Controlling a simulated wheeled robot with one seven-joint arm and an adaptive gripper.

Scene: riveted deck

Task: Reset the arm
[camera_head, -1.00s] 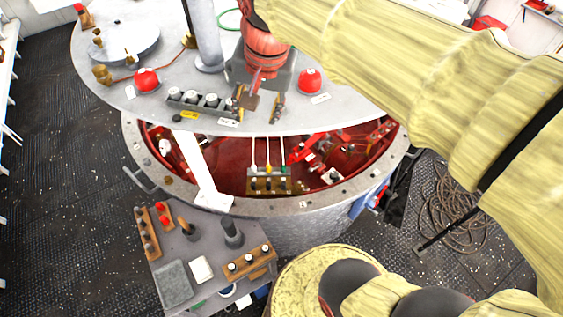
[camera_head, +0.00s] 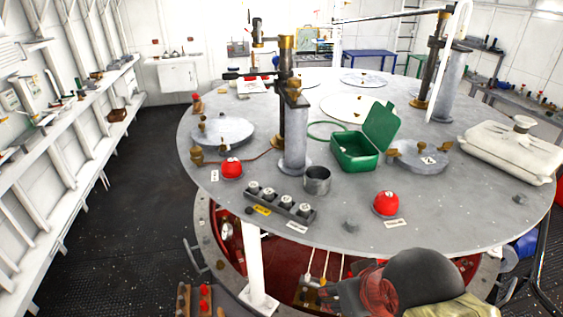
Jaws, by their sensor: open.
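My gripper (camera_head: 326,297) shows at the bottom of the head view, low in front of the round grey table (camera_head: 440,215). Its red wrist and dark grey body are in sight beside a dark rounded arm joint and a pale yellow arm link. The gripper is open. Its fingers are partly cut off and hard to make out, and I see nothing held in them. It appears apart from the things on the tabletop.
On the tabletop stand a green open box (camera_head: 355,152), a metal cup (camera_head: 317,180), red domes (camera_head: 386,204) and (camera_head: 232,168), a switch block (camera_head: 281,205) and a grey post (camera_head: 295,140). A white case (camera_head: 505,152) lies at right. Dark floor (camera_head: 130,200) at left is clear.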

